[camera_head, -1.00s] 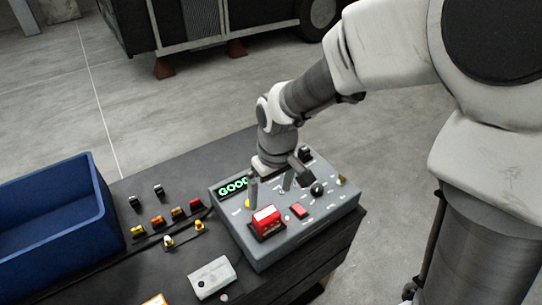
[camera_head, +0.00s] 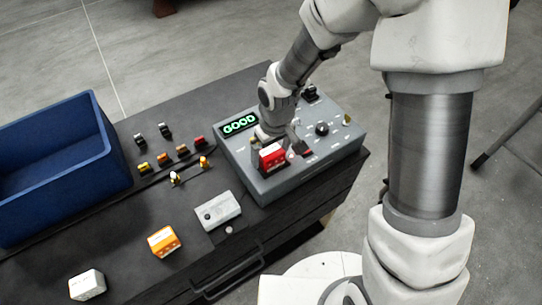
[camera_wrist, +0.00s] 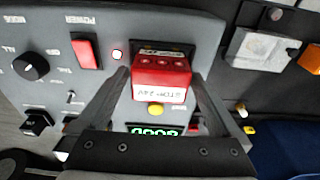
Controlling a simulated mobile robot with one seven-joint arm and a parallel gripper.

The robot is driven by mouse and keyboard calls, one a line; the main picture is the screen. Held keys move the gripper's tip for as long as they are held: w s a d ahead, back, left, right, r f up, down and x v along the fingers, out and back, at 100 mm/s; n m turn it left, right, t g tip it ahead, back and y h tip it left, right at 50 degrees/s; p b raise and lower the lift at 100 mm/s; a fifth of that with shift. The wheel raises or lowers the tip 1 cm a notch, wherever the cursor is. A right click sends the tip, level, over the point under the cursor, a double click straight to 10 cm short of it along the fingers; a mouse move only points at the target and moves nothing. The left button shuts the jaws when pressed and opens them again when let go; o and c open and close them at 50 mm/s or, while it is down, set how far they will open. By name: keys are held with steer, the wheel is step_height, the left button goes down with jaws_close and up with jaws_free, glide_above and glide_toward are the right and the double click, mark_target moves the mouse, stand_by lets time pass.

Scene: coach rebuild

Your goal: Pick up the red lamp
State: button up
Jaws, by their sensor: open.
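The red lamp (camera_head: 272,157) is a red block with a white label, seated on the grey panel box (camera_head: 335,155). In the wrist view the lamp (camera_wrist: 161,76) is near the centre, its label reading like "STOP 24V" upside down. My gripper (camera_head: 275,145) is open at the panel, with its fingers around the lamp. In the wrist view my gripper (camera_wrist: 162,82) has one finger on each side of the lamp; a gap shows on the right, and contact on the left cannot be told.
The panel has a green "GOOD" display (camera_head: 239,124), a red power switch (camera_wrist: 86,52) and a black knob (camera_wrist: 31,66). A grey-white box (camera_head: 218,211), an orange block (camera_head: 164,241), a white block (camera_head: 87,285), several small plugs and a blue bin (camera_head: 112,165) are on the dark table.

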steer(key=c, duration=1.5)
steer(key=shift+r, duration=0.1)
